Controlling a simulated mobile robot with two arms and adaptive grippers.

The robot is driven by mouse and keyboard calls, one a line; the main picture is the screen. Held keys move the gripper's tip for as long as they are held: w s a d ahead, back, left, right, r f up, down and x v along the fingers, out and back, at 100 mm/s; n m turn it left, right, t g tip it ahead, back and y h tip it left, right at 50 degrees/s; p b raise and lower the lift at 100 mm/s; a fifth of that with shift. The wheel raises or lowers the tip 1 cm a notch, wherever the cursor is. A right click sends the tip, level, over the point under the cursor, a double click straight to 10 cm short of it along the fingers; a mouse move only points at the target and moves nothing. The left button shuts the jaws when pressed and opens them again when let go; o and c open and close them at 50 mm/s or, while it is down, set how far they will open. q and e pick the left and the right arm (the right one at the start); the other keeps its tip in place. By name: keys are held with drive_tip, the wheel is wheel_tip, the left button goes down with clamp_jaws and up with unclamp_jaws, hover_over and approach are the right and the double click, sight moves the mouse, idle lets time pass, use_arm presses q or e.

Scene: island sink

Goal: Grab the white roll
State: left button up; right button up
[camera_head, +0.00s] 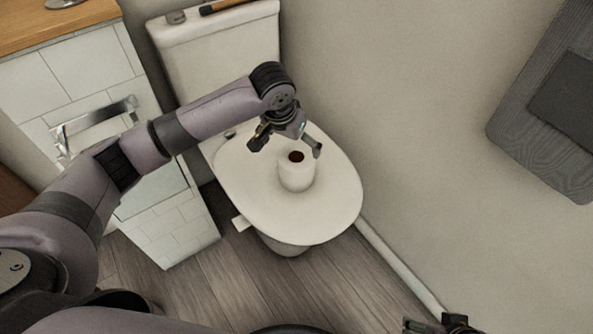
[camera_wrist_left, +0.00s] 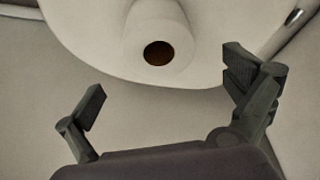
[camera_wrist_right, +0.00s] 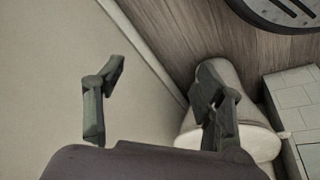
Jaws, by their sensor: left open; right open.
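The white roll (camera_head: 296,174) stands upright on the closed toilet lid (camera_head: 335,205), with its dark core hole facing up. My left gripper (camera_head: 285,147) is open and empty, above and just behind the roll near the tank side. In the left wrist view the roll (camera_wrist_left: 157,32) is at the top centre, beyond and between the open fingers (camera_wrist_left: 165,90), not touched by them. My right gripper (camera_head: 437,326) shows only in part at the bottom edge of the head view. In the right wrist view its fingers (camera_wrist_right: 155,95) are open with nothing between them.
The toilet tank (camera_head: 222,50) stands behind the lid with small items on top. A tiled cabinet (camera_head: 75,75) with a metal bar (camera_head: 95,122) is on the left. A wall (camera_head: 400,120) closes the right side, with a grey framed panel (camera_head: 550,100). Wood floor (camera_head: 330,275) lies in front.

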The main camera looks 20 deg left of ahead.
sight(296, 156)
use_arm(q)
drive_tip(key=b+x, duration=0.2)
drive_tip(key=x, duration=0.4)
drive_tip(key=shift+f, duration=0.25)
use_arm(e)
drive_tip(key=w+a+r+t+y, duration=0.1)
drive_tip(key=w+a+r+t, duration=0.15)
drive_tip(key=w, duration=0.25)
drive_tip(key=w+a+r+t+y, duration=0.1)
drive_tip(key=w+r+t, duration=0.1)
drive_tip(key=w+t, duration=0.3)
use_arm(q)
drive_tip(key=shift+w+d+f, duration=0.1)
drive_tip(key=shift+w+f, duration=0.05)
drive_tip(key=shift+f, duration=0.15)
drive_tip(key=b+x, duration=0.2)
drive_tip(key=x, duration=0.2)
drive_tip(key=shift+f+b, duration=0.4)
drive_tip(key=shift+f, duration=0.1)
use_arm(e)
drive_tip(key=w+a+r+t+y, duration=0.1)
drive_tip(key=w+a+r+t, duration=0.2)
drive_tip(key=w+r+t, duration=0.3)
wheel_tip(296, 156, up, 5)
drive_tip(key=shift+w+r+n+y, duration=0.1)
drive_tip(key=shift+w+n+y, duration=0.25)
drive_tip(key=shift+n+y, duration=0.05)
